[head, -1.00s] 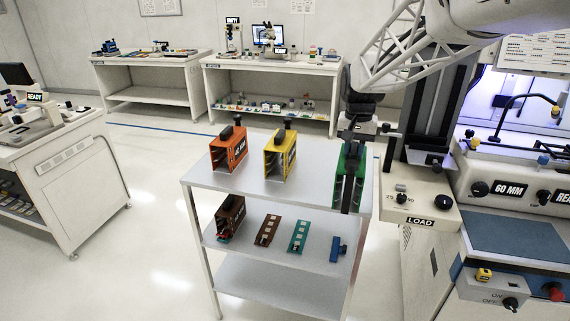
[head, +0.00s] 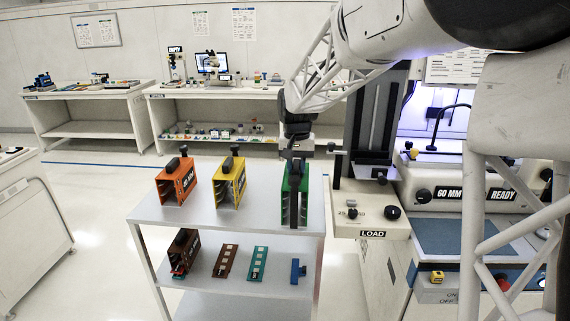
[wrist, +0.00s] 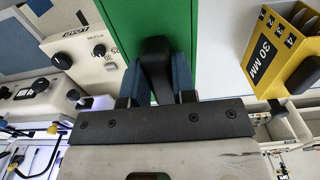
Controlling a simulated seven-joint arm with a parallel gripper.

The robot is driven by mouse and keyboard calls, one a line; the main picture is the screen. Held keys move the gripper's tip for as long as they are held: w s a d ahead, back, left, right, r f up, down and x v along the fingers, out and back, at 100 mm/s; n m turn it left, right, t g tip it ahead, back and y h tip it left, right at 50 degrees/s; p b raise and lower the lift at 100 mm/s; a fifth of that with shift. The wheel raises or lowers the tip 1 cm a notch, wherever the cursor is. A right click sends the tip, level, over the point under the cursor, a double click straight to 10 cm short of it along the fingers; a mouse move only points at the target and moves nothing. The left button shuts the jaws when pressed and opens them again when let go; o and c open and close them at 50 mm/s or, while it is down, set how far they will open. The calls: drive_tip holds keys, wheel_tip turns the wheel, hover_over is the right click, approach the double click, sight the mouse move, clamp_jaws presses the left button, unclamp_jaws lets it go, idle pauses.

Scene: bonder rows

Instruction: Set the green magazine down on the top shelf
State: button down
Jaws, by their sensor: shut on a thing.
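The green magazine (head: 304,184) is upright at the right end of the top shelf (head: 262,220) of a grey cart. My gripper (head: 294,156) is above it, shut on its black top handle. In the wrist view the handle sits between my gripper's fingers (wrist: 156,78), with the green side of the magazine (wrist: 165,18) beyond. The magazine's lower end is at or just above the shelf; I cannot tell whether it touches. Dark parts hide some of its front.
A yellow magazine (head: 226,191) and an orange magazine (head: 171,188) stand to the left on the top shelf. The lower shelf holds a brown magazine (head: 181,253) and several strips. The bonder's LOAD unit (head: 370,222) is close on the right. Clear shelf lies between the magazines.

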drive_tip(key=w+a+f, duration=0.1)
drive_tip(key=w+a, duration=0.2)
drive_tip(key=w, duration=0.8)
drive_tip(key=shift+w+a, duration=0.2)
drive_tip(key=shift+w, duration=0.1)
drive_tip(key=shift+f, duration=1.9)
drive_tip(key=c, duration=0.9)
unclamp_jaws()
drive_tip(key=shift+r, duration=6.1)
drive_tip(key=shift+s+d, duration=0.1)
